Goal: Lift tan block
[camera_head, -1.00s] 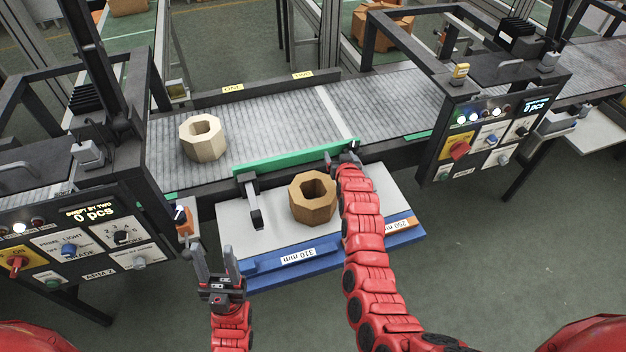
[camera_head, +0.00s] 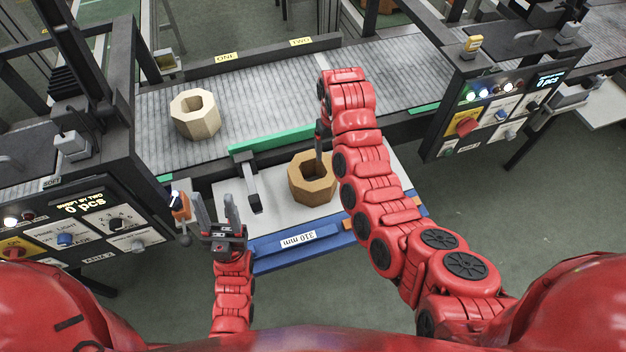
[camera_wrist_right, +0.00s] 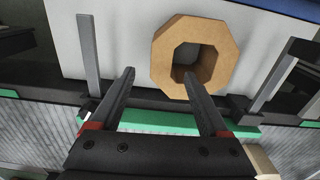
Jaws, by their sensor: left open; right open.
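The tan octagonal block (camera_head: 302,183), with a hole through its middle, sits on a white tray (camera_head: 236,220) in front of the conveyor. The right wrist view also shows the tan block (camera_wrist_right: 165,57). My right gripper (camera_wrist_right: 160,76) is open, and one fingertip overlaps the block's edge in that view. In the head view its visible finger (camera_head: 321,140) points down just above the block's far side; my arm hides the rest. Contact cannot be told. My left gripper (camera_head: 214,210) is open and empty at the tray's left front corner.
A paler cream octagonal block (camera_head: 195,116) stands on the conveyor (camera_head: 260,95). A green bar (camera_head: 275,137) and a dark upright stop (camera_head: 251,185) border the tray. Blue strips (camera_head: 270,257) line its front. Control panels (camera_head: 90,225) flank both sides.

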